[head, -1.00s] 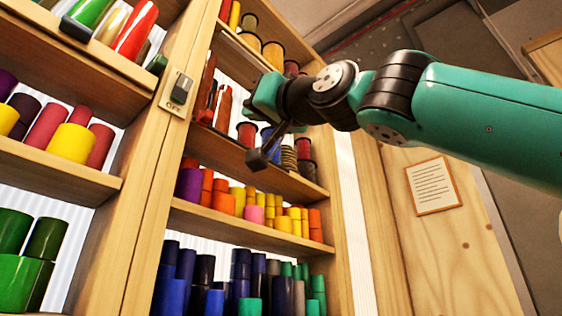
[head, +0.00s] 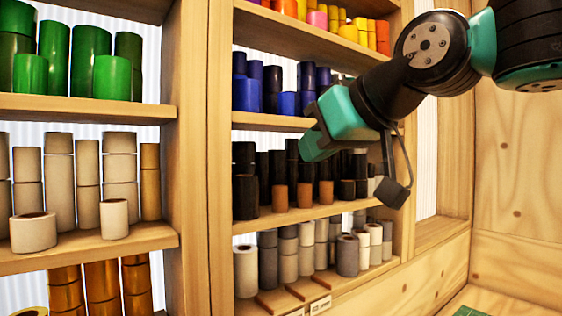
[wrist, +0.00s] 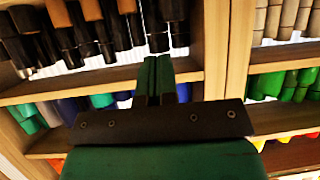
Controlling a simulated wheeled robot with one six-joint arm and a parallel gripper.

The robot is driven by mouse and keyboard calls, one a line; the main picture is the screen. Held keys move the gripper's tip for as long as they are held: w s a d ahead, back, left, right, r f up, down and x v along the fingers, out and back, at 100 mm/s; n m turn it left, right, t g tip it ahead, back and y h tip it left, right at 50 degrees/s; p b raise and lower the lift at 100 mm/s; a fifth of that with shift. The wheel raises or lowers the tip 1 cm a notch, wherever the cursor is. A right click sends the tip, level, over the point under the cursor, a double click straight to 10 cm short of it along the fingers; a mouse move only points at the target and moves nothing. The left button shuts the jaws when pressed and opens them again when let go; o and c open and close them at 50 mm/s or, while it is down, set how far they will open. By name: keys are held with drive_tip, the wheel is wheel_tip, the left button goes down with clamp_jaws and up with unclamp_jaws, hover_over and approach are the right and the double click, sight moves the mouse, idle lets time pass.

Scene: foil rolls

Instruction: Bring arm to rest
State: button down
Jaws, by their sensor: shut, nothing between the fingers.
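My arm reaches in from the upper right in the head view, teal and black. My gripper (head: 312,150) is at its end, in front of the shelf of black and brown rolls (head: 275,175). In the wrist view my gripper (wrist: 155,62) shows its two fingers together, with nothing between them. A dark block on a thin bracket hangs beside the wrist in the head view. The gripper hides part of the rolls behind it, and I cannot tell how far it is from the shelf.
Wooden shelving (head: 195,150) holds several rows of rolls: green rolls (head: 90,75), beige rolls (head: 60,185), blue rolls (head: 285,100) and grey and white rolls (head: 345,255). A bare wooden panel (head: 510,190) stands at the right. A green mat (head: 470,311) shows at the bottom right edge.

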drive_tip(key=s+d+f+g+h+b, duration=0.1)
drive_tip(key=s+d+f+g, duration=0.2)
drive_tip(key=s+f, duration=0.3)
drive_tip(key=s+d+f+g+h+b, duration=0.1)
drive_tip(key=s+d+f+g, duration=0.2)
drive_tip(key=s+f, duration=0.4)
drive_tip(key=s+d+f+m+g+h+b, duration=0.1)
drive_tip(key=s+d+f+g, duration=0.2)
drive_tip(key=f, duration=1.6)
drive_tip(key=s+d, duration=0.1)
drive_tip(key=s, duration=0.2)
drive_tip(key=shift+s+d+g+h, duration=0.15)
drive_tip(key=shift+g+h, duration=0.15)
drive_tip(key=shift+h, duration=0.1)
drive_tip(key=shift+f, duration=0.1)
